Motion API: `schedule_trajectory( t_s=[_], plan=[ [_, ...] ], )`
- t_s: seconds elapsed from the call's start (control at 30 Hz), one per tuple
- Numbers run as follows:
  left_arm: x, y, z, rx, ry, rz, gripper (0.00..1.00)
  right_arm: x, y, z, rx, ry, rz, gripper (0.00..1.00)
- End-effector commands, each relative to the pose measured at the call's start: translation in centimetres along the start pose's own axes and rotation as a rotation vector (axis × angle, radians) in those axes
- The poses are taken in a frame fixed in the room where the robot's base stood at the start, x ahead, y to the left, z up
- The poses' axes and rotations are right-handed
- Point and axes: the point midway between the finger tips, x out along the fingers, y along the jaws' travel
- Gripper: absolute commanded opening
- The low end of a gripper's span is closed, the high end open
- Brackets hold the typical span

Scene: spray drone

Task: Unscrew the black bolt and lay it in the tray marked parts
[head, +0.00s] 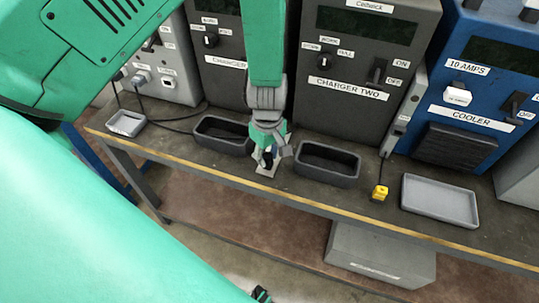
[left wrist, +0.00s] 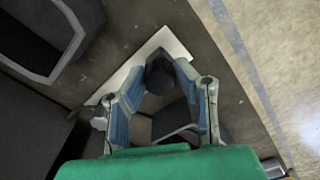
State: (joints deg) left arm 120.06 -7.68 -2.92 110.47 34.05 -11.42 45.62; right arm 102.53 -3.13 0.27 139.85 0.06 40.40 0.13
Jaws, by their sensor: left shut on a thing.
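My left gripper (head: 268,152) reaches down to the bench between two dark bins. In the left wrist view its blue-padded fingers (left wrist: 160,84) are closed around a dark, round-topped piece, which I take to be the black bolt (left wrist: 159,72). The bolt is over a pale flat plate (left wrist: 176,43), which also shows under the gripper in the head view (head: 266,170). Whether the bolt is still seated in something is hidden. No tray label reading parts is legible.
A light grey tray (head: 440,220) lies at the right, and a small grey tray (head: 127,123) at the left. Dark bins (head: 222,146) (head: 327,177) flank the gripper. A yellow connector (head: 380,193) hangs by the bench edge. Chargers (head: 350,110) and a cooler (head: 470,120) stand behind.

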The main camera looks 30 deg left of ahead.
Motion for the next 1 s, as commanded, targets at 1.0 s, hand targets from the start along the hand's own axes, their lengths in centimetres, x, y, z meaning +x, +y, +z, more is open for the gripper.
schedule_trajectory(
  t_s=[1.0],
  plan=[
    [-1.5,0.2,-0.1,-0.511,0.001,0.005,0.0,-4.5,0.0,-0.2,0.0,0.0,0.0,0.0]
  ],
)
